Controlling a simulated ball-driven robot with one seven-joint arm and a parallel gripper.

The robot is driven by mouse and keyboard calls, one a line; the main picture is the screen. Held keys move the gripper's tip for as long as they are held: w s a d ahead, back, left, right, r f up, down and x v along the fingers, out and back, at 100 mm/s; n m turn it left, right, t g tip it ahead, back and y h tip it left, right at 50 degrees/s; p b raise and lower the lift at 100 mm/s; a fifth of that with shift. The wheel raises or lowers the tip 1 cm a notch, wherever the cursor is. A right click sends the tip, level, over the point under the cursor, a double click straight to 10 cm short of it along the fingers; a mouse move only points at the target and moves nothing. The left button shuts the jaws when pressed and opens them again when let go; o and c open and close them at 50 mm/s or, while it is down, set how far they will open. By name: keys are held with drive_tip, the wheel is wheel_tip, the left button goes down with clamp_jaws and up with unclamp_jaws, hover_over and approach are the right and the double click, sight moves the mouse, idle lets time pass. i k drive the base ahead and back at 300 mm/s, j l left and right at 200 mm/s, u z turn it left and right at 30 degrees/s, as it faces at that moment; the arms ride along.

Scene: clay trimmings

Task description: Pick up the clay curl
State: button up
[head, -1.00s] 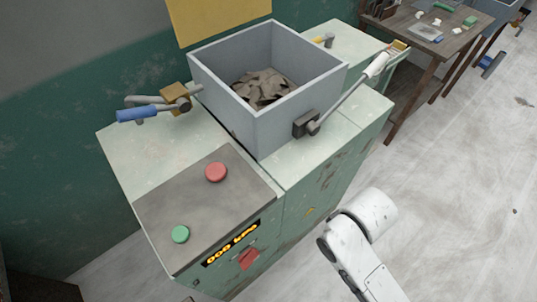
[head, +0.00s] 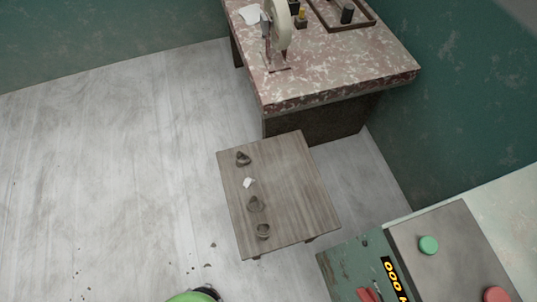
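Three small grey-brown pieces that look like clay curls lie along the left side of a low wooden table in the head view. One is near the far edge (head: 243,158), one is around the middle (head: 256,204), and one is close to the near edge (head: 263,230). I cannot tell which of them the task means. My gripper is not in view.
The low wooden table (head: 295,185) stands on open grey floor (head: 110,170). Behind it is a red mottled bench (head: 345,60) holding a wheel-like device (head: 281,25). A small white piece (head: 249,183) lies among the curls. A green machine (head: 345,262) stands at right.

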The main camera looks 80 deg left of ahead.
sight(239, 153)
drive_tip(key=k+u, duration=0.6)
drive_tip(key=k, duration=0.15)
drive_tip(key=u, duration=0.95)
